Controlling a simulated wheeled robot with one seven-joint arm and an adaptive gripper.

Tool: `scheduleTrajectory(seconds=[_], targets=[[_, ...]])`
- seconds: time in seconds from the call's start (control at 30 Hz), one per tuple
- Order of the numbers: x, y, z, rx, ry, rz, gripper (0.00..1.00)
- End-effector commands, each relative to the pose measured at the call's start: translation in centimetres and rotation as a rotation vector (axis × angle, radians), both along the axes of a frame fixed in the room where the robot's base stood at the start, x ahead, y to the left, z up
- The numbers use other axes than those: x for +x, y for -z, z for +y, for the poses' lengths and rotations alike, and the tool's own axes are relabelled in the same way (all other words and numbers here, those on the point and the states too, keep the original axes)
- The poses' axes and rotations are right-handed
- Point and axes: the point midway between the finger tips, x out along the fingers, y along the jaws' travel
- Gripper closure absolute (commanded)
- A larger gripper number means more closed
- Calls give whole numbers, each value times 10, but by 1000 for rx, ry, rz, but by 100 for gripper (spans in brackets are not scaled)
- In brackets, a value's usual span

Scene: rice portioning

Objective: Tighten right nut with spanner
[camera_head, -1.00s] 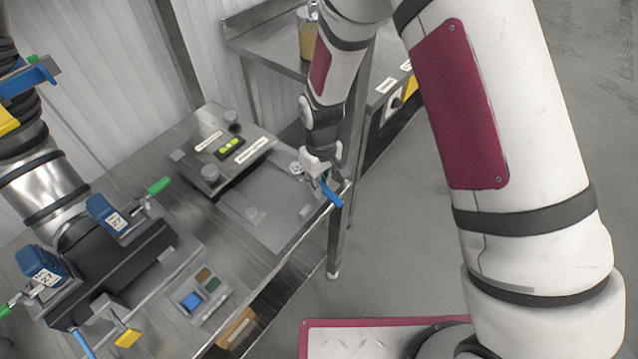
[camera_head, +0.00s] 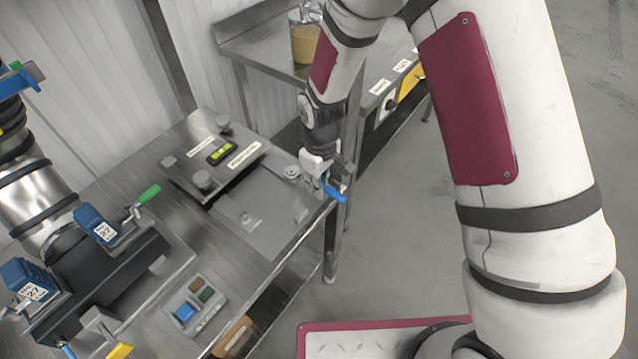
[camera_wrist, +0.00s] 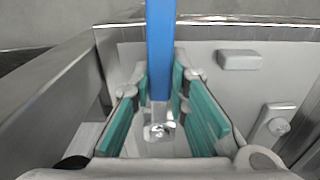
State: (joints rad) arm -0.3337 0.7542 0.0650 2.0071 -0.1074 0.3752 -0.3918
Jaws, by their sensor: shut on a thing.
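My gripper (camera_head: 318,178) is at the right front corner of the workbench. It is shut on a spanner with a blue handle (camera_head: 337,192). In the wrist view the blue handle (camera_wrist: 160,50) runs up from between the teal finger pads, and a bright metal part (camera_wrist: 160,131) shows at its lower end. A round nut-like fitting (camera_head: 291,173) sits just left of my gripper on the bench plate. The wrist view shows a fastener (camera_wrist: 277,127) to the right, apart from the fingers. I cannot tell whether the spanner is on a nut; my gripper hides that spot.
A plate with a green level (camera_head: 222,152) and knobs stands on the bench. A pipe clamp with blue blocks (camera_head: 95,223) is at left, near a small button box (camera_head: 192,303). A jar (camera_head: 304,43) stands on a back table.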

Motion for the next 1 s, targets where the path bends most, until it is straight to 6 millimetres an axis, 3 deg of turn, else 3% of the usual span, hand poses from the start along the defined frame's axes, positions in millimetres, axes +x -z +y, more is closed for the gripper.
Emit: scheduleTrajectory(seconds=[0.03,1.0], targets=[[-7,1,-7,-13,3,20,100],[-6,-15,-5,-10,1,14,100]])
